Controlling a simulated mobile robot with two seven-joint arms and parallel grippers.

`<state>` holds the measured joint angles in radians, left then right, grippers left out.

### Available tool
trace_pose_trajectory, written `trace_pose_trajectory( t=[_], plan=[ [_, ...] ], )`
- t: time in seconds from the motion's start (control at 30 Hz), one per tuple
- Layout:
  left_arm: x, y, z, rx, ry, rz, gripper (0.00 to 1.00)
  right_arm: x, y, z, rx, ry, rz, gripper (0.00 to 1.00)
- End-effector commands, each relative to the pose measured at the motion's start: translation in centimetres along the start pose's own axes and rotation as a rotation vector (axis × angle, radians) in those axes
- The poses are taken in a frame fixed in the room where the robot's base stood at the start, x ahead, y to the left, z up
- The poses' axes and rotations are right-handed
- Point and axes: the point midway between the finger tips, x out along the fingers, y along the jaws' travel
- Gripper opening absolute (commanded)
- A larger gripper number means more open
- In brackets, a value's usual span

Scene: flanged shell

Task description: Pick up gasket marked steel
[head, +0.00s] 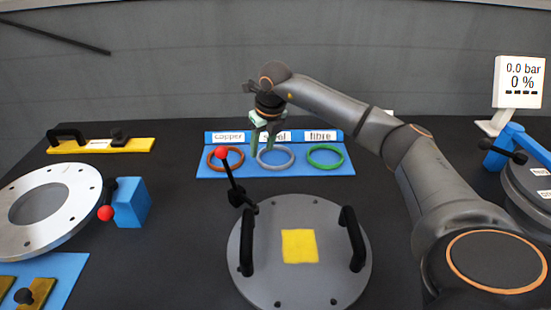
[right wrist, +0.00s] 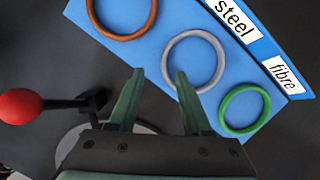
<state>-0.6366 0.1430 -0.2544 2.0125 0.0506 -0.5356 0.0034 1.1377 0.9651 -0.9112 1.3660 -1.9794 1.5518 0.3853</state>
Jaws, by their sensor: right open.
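The steel gasket is a grey ring (head: 276,157) lying flat on a blue board (head: 210,172), between a copper-brown ring (head: 225,158) and a green ring (head: 325,155). In the right wrist view the grey ring (right wrist: 194,61) lies beside the label "steel" (right wrist: 233,18). My right gripper (head: 264,150) is over the board near the left side of the grey ring, its fingers partly hiding the steel label in the head view. In the right wrist view its fingers (right wrist: 158,85) are apart and empty, just short of the grey ring. My left gripper is not in view.
A red-knobbed lever (head: 231,175) rises left of my right gripper, by a round grey cover (head: 305,275) with two black handles. A flanged ring (head: 75,190) and blue block (head: 130,203) stand left. A pressure display (head: 519,82) stands right.

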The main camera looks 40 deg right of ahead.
Motion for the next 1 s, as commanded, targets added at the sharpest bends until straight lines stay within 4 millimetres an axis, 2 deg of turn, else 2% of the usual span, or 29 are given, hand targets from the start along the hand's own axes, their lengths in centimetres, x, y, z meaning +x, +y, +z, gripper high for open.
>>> trace_pose_trajectory(
  t=[0.4,0.7,1.0],
  plan=[
    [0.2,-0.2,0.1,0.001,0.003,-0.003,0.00,5.1,-0.6,-0.2,-0.002,0.002,0.001,0.49],
    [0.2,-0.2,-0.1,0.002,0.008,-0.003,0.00,5.4,-0.6,-0.1,-0.001,0.000,0.001,0.48],
    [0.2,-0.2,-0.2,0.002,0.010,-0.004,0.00,5.4,-0.6,-0.1,-0.001,0.000,0.001,0.14]
  ],
)
